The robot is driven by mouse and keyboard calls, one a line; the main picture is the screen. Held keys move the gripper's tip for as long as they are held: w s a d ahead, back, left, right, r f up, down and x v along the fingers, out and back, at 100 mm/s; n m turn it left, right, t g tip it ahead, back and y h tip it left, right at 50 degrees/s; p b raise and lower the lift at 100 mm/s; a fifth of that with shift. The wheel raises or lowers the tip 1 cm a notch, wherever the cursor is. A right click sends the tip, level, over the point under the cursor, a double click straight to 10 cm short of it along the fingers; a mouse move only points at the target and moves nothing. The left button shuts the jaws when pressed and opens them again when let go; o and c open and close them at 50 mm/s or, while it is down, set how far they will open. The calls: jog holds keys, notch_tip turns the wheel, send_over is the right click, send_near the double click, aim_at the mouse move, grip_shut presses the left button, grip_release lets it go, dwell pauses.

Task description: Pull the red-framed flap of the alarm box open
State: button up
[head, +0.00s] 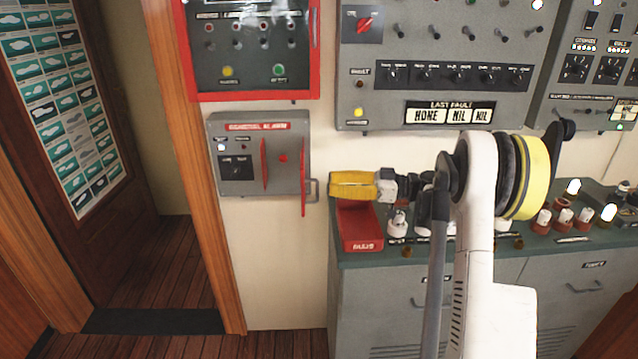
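The grey alarm box (235,135), with a red title strip, hangs on the cream wall left of centre. On its front a red button (283,158) shows between two upright red bars. The right bar, part of the red-framed flap (303,180), reaches below the box's lower edge, so the flap seems to stand out from the face; how far, I cannot tell. A small grey handle (313,190) is at its right side. My gripper (334,186), with yellow fingers, points left, a short gap right of the handle. Its fingers overlap in this view, so their opening is unclear.
A red-framed panel (318,50) is above the alarm box. Grey consoles (440,75) fill the upper right. A doorway is at left; floor below the box is clear.

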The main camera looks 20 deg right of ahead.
jog(key=v, duration=0.7)
dwell(0.3)
jog(key=s+a+r+m+g+h, duration=0.1)
jog(key=s+a+m+g+h, duration=0.2)
jog(key=a, duration=0.7)
jog(key=s+a+r+m+h, duration=0.1)
jog(key=s+a+m+h, duration=0.3)
jog(key=a, duration=0.6)
jog(key=s+a+f+m+h, duration=0.1)
jog(key=s+h, duration=0.3)
jog(key=s, duration=0.5)
jog(key=s+a+f+m+t+h, duration=0.1)
jog(key=s+a+f+m+h, duration=0.1)
jog(key=s, duration=0.8)
notch_tip(320, 180, down, 2)
jog(key=shift+m+h, duration=0.9)
jog(key=shift+h, duration=0.3)
